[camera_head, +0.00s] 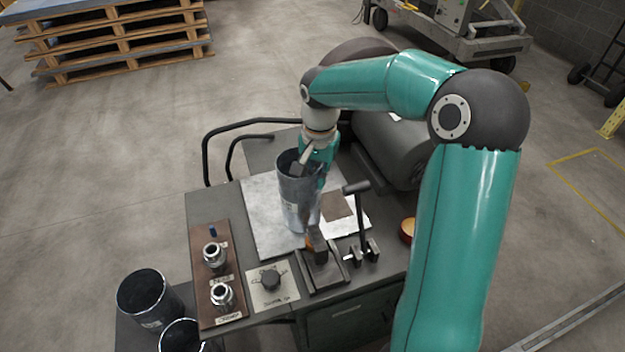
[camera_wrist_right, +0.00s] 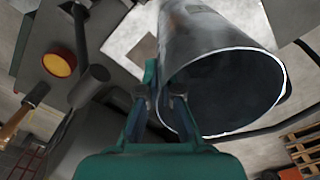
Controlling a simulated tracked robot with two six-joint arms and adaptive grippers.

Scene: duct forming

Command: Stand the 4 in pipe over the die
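The 4 in pipe (camera_head: 297,208) is a grey metal tube, roughly upright with a slight tilt, above the bench's light metal plate. My right gripper (camera_head: 308,170) is at its upper rim, with one finger inside the mouth and one outside, shut on the wall. In the right wrist view the pipe's open mouth (camera_wrist_right: 225,95) faces the camera, and my right gripper (camera_wrist_right: 160,97) straddles the rim. I cannot tell whether the pipe's lower end touches anything. A dark block with an orange part (camera_head: 317,246) stands just in front of it; I cannot tell whether this is the die. My left gripper is not in view.
A lever tool (camera_head: 360,225) stands right of the pipe. More dark pipes (camera_head: 145,297) stand lower left. A dark cylinder (camera_head: 385,145) lies behind.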

